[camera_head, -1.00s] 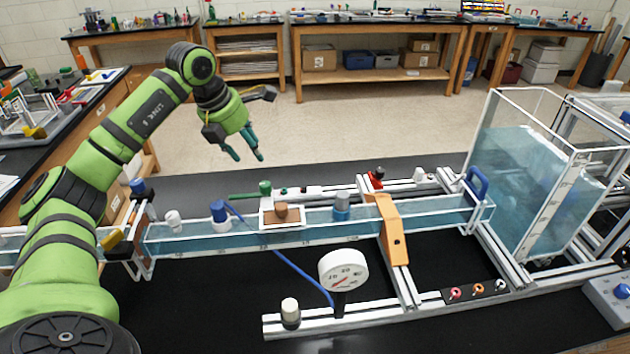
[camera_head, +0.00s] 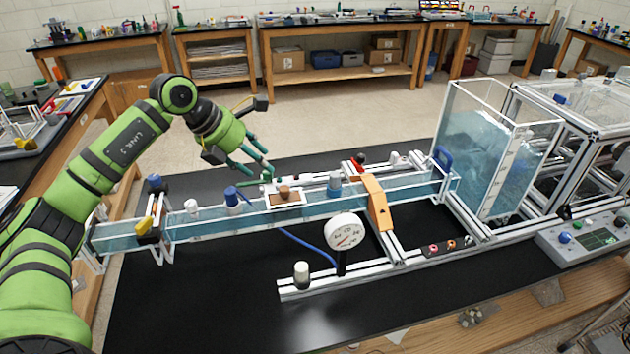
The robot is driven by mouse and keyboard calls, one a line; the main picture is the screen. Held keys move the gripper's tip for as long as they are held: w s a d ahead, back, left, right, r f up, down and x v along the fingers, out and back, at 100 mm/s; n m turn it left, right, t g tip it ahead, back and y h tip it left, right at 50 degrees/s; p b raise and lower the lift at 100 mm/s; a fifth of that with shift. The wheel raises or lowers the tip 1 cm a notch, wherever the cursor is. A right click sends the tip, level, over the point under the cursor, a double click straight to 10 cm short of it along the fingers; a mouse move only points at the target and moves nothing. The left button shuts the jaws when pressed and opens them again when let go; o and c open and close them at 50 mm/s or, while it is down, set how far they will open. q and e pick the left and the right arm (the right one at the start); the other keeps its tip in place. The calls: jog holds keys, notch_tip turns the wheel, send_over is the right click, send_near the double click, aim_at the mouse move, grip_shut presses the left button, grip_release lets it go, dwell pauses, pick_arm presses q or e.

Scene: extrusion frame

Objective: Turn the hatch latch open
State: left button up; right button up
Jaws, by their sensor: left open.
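A small hatch with a white frame (camera_head: 287,203) sits on top of the long clear water channel (camera_head: 230,226). A brown knob (camera_head: 284,191), which looks like the latch, stands on it. My left gripper (camera_head: 256,173) is open and empty. Its two teal fingers point down, just behind and to the left of the hatch, apart from the knob. One fingertip overlaps the green valve handle behind the channel in the picture; I cannot tell whether they touch. My right gripper is out of view.
A blue-capped fitting (camera_head: 232,197) and a grey-blue cylinder (camera_head: 334,184) stand on the channel on either side of the hatch. A white gauge (camera_head: 344,231) stands in front. An orange bracket (camera_head: 377,202) crosses the channel, and a water tank (camera_head: 494,150) stands right.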

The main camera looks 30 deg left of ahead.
pick_arm(q)
jog(key=w+d+t+h, duration=0.1)
jog(key=d+h, duration=0.5)
jog(key=d, duration=0.8)
jog(key=shift+w+d+t, duration=0.25)
jog(key=shift+d+t, duration=0.1)
jog(key=shift+t, duration=0.05)
jog(key=shift+r, duration=0.1)
